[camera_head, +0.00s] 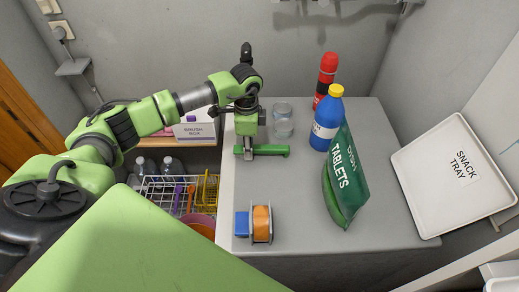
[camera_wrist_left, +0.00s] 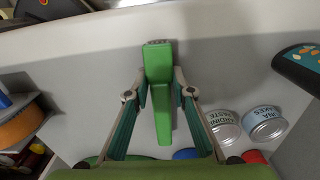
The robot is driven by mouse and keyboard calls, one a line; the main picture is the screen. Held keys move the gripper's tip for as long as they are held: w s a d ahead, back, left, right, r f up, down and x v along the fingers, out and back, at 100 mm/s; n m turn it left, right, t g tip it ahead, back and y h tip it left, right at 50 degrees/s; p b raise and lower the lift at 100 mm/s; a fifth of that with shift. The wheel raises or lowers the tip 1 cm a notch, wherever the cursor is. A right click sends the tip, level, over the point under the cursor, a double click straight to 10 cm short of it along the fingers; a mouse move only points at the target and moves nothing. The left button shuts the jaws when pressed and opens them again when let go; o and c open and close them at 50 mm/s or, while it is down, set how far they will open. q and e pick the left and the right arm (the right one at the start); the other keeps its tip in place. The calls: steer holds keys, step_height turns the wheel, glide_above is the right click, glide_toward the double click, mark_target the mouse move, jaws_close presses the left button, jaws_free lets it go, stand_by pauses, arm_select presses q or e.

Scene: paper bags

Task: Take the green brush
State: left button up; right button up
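The green brush (camera_head: 272,150) lies near the left edge of the grey counter (camera_head: 290,200) in the head view. My left gripper (camera_head: 247,152) is above its left end, pointing down. In the left wrist view the brush (camera_wrist_left: 160,90) shows as a long green bar between the two fingers of the left gripper (camera_wrist_left: 159,94). My right gripper is not in view.
A clear glass (camera_head: 283,120) stands just beyond the brush. A blue bottle (camera_head: 326,122), a red canister (camera_head: 326,78) and a green tablets bag (camera_head: 345,180) stand to the right. An orange tape roll (camera_head: 262,222) is nearer. A wire basket (camera_head: 165,192) is left of the counter.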

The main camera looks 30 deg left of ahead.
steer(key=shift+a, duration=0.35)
arm_select(q)
steer(key=shift+r, duration=0.2)
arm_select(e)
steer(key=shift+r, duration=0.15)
arm_select(q)
steer(key=shift+r+p, duration=0.6)
steer(key=shift+p, duration=0.05)
step_height(320, 180, up, 2)
steer(key=shift+r+p, duration=0.15)
steer(key=shift+p, duration=0.85)
steer(key=s+a+r+p, duration=0.4)
steer(key=s+r+p, duration=0.5)
steer(key=s, duration=0.4)
steer(key=shift+a+p, duration=0.2)
steer(key=shift+p, duration=0.2)
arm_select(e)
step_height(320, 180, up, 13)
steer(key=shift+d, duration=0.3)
arm_select(q)
steer(key=shift+s+r, duration=0.1)
